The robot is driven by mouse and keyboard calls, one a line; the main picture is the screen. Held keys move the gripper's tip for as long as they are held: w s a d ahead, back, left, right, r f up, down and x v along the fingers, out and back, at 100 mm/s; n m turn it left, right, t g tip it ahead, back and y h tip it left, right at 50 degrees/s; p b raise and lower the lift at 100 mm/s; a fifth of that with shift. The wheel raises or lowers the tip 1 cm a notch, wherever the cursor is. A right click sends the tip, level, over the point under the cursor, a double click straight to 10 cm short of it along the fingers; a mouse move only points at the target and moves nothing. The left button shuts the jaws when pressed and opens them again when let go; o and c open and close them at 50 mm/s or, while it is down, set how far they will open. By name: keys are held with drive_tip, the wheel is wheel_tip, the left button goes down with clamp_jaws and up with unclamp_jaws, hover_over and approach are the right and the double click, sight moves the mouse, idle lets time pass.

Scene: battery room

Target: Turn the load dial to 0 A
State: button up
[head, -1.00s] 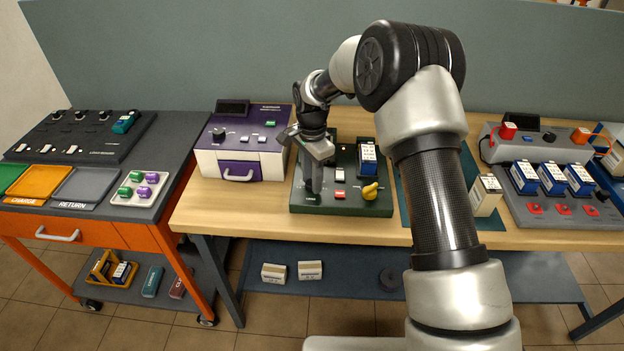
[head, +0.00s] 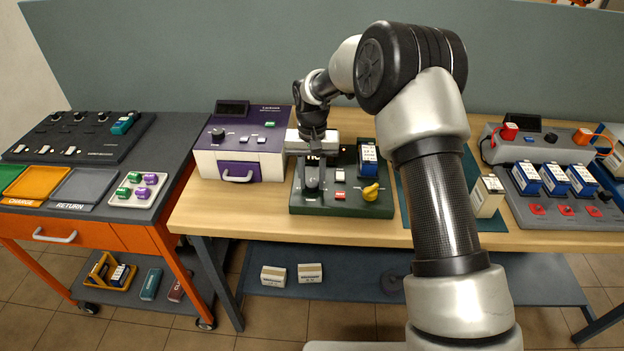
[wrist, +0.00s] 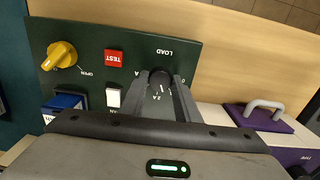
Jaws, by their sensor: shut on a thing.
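The load dial (wrist: 160,78) is a black round knob at the front-left corner of the dark green tester panel (head: 345,209). In the wrist view the word LOAD is printed beside it and scale marks surround it, with a 0 on its right side. A small white mark shows near the knob, but its exact setting is too small to read. My gripper (wrist: 163,88) is shut on the dial, one finger on each side.
The same panel carries a red TEST button (wrist: 114,58), a white switch (wrist: 113,97), a yellow knob (wrist: 61,55) and a blue-and-white battery (head: 368,158). A purple-and-white box (head: 240,165) with a handled drawer stands close on the left. The front table strip is clear.

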sight(312, 183)
drive_tip(key=n, duration=0.6)
drive_tip(key=shift+r, duration=0.1)
drive_tip(key=n, duration=0.7)
drive_tip(key=shift+p, duration=0.3)
drive_tip(key=shift+n, duration=0.3)
drive_tip(key=o, duration=1)
drive_tip(key=shift+o, duration=0.2)
wheel_tip(312, 183, up, 17)
drive_tip(key=shift+r+p, duration=0.2)
drive_tip(key=shift+p, duration=0.1)
